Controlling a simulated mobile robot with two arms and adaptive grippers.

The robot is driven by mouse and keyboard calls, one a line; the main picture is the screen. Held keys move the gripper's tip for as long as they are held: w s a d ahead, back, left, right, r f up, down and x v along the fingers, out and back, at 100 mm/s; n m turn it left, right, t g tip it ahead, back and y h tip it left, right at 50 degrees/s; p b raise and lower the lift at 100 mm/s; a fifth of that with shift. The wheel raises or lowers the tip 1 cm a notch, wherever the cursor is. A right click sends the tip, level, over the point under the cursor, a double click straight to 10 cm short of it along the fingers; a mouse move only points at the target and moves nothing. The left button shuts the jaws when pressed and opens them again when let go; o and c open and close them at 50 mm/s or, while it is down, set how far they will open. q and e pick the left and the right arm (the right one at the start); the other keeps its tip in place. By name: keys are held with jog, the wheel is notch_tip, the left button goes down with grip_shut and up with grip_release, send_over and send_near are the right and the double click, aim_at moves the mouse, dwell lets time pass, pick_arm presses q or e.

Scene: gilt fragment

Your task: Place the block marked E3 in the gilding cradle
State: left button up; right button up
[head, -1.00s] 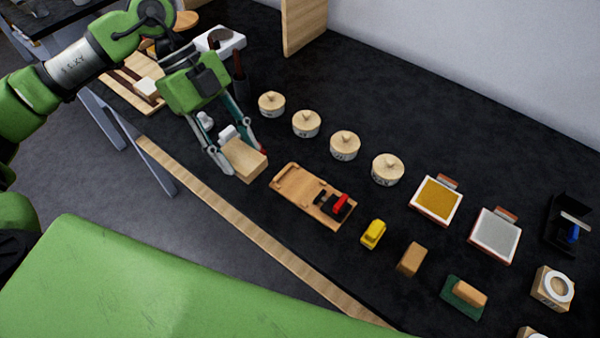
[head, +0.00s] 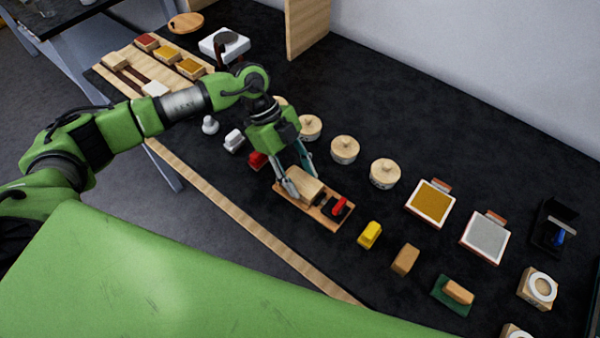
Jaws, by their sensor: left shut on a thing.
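My left gripper (head: 296,182) is shut on a pale wooden block (head: 305,184). The block is at the wooden cradle (head: 325,217), over its left part; I cannot tell whether it rests on the cradle or is held just above it. No marking on the block can be read from here. The cradle has a red and black clamp (head: 338,207) at its right end. My right gripper is not in view.
Several round lidded wooden pots (head: 345,149) stand behind the cradle. A yellow item (head: 370,235), a tan block (head: 405,260) and a gold pad (head: 431,203) are to the right. White pieces (head: 233,141) and a red one (head: 257,161) are to the left. A wooden edge strip (head: 250,229) runs in front.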

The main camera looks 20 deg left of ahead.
pick_arm(q)
jog(key=shift+f, duration=0.15)
jog(key=shift+f, duration=0.1)
jog(key=o, duration=1.2)
jog(key=b+v, duration=0.3)
jog(key=v, duration=0.9)
